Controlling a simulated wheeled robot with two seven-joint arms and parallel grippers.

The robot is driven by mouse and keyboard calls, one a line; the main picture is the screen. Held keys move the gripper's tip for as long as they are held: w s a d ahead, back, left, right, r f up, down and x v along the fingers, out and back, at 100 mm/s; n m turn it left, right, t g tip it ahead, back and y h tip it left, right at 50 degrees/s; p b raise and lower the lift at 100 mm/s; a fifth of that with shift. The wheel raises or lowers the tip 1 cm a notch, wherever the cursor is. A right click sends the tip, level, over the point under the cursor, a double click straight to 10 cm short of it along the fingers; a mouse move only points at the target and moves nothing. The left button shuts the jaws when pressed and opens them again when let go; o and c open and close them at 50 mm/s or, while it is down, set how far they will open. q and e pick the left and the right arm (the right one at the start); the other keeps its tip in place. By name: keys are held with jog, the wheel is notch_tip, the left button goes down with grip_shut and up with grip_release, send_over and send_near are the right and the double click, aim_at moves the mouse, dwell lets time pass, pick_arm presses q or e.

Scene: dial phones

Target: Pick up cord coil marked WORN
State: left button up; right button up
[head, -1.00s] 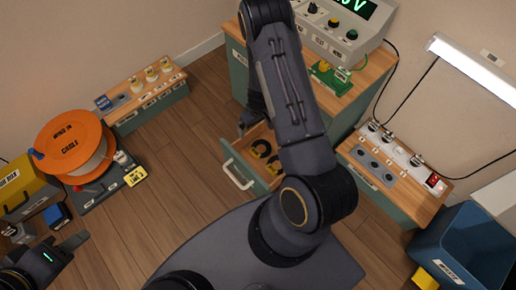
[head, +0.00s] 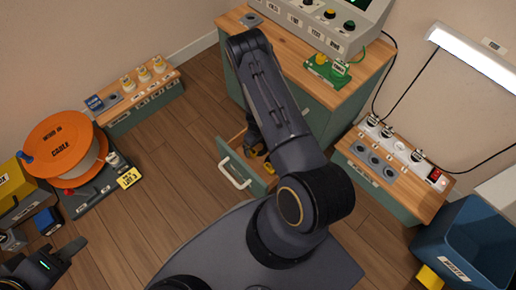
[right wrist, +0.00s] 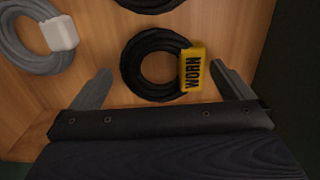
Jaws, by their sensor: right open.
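The cord coil marked WORN (right wrist: 140,82) is a black ring with a yellow tag (right wrist: 193,69). It lies on the wooden floor of the open drawer (head: 237,173). In the right wrist view my right gripper (right wrist: 160,71) is open, with one finger on each side of the coil. The right finger is close to the tag; I cannot tell if they touch.
In the drawer, another black coil (right wrist: 150,5) lies just beyond the WORN one, and a grey coil (right wrist: 30,45) with a white tag lies to the left. An orange cable reel (head: 62,143), a socket bench (head: 392,168) and a blue bin (head: 470,245) stand around.

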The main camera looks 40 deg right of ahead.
jog(key=shift+f, duration=0.15)
jog(key=c, duration=0.9)
jog(key=shift+c, duration=0.2)
